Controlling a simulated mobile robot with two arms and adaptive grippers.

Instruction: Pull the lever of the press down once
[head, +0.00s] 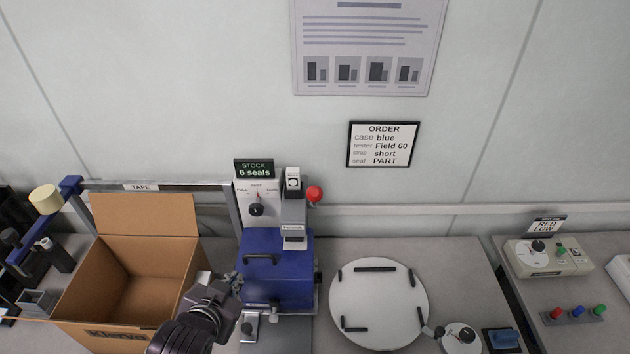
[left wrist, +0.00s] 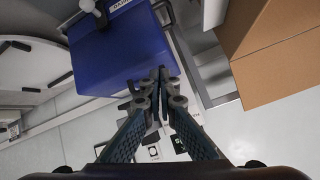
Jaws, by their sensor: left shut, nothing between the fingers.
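The press (head: 293,212) stands at the back of the bench, left of centre in the head view. Its lever ends in a red ball (head: 314,194) on the right side of the press head, near the top. A blue case (head: 278,278) with a dark handle sits under the press head. It also shows in the left wrist view (left wrist: 118,52). My left gripper (head: 236,279) is shut and empty at the left side of the case, below and left of the lever. Its fingertips (left wrist: 160,76) are close to the case; I cannot tell if they touch it. My right gripper is out of view.
An open cardboard box (head: 130,276) stands left of the press. A white round turntable (head: 378,302) with black bars lies to the right. A dial panel (head: 256,206) and stock display (head: 254,169) stand left of the press head. The air around the red ball looks clear.

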